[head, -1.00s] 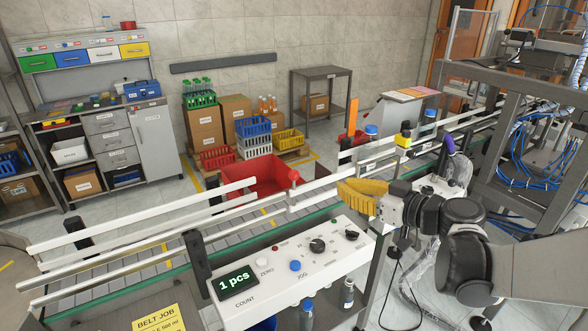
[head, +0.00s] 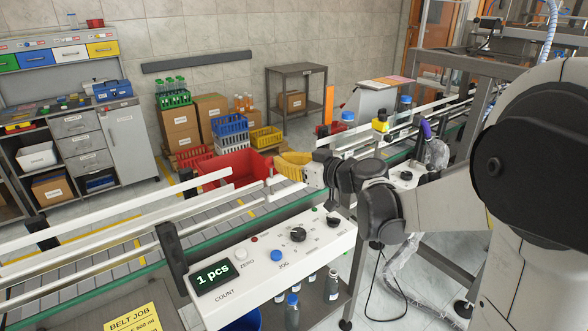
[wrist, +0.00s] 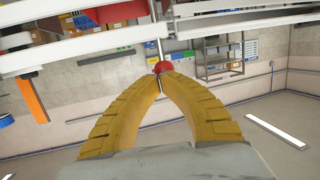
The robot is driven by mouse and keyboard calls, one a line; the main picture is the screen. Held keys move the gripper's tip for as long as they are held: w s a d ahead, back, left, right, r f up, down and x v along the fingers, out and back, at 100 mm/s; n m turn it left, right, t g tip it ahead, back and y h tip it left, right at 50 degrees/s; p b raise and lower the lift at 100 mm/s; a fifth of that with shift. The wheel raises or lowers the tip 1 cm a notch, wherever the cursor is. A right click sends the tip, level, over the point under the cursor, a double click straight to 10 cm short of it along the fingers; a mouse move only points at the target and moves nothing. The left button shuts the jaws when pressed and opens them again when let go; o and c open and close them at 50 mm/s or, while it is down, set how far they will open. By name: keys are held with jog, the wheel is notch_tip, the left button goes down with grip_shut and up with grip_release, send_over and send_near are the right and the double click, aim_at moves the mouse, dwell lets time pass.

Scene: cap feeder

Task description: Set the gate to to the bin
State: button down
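The gate's handle is a thin upright rod with a red knob (wrist: 162,67) on its end, seen in the wrist view just beyond my fingertips. In the head view the knob is hidden behind my yellow fingers. My gripper (head: 278,166) is over the near rail of the belt, its fingertips beside the handle. In the wrist view the fingers (wrist: 162,82) arch together, their tips nearly meeting, with nothing clearly held. Contact with the knob cannot be told. The red bin (head: 222,163) stands behind the belt, partly hidden by the rail and my gripper.
The control box (head: 270,262) with a "1 pcs" display stands in front of the conveyor (head: 150,250). White guard rails (head: 120,215) run along the belt. Bottles with blue caps (head: 347,118) stand farther along it. Crates and cartons (head: 180,128) stand behind on the floor.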

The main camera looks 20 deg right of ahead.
jog(key=shift+w+a, duration=0.1)
jog(key=shift+w, duration=0.15)
jog(key=w+a+m+t+h+p, duration=0.1)
jog(key=w+m+h, duration=0.1)
jog(key=w, duration=1)
jog(key=shift+w+a+m+h, duration=0.15)
jog(key=shift+a+m+h, duration=0.15)
jog(key=shift+h, duration=0.3)
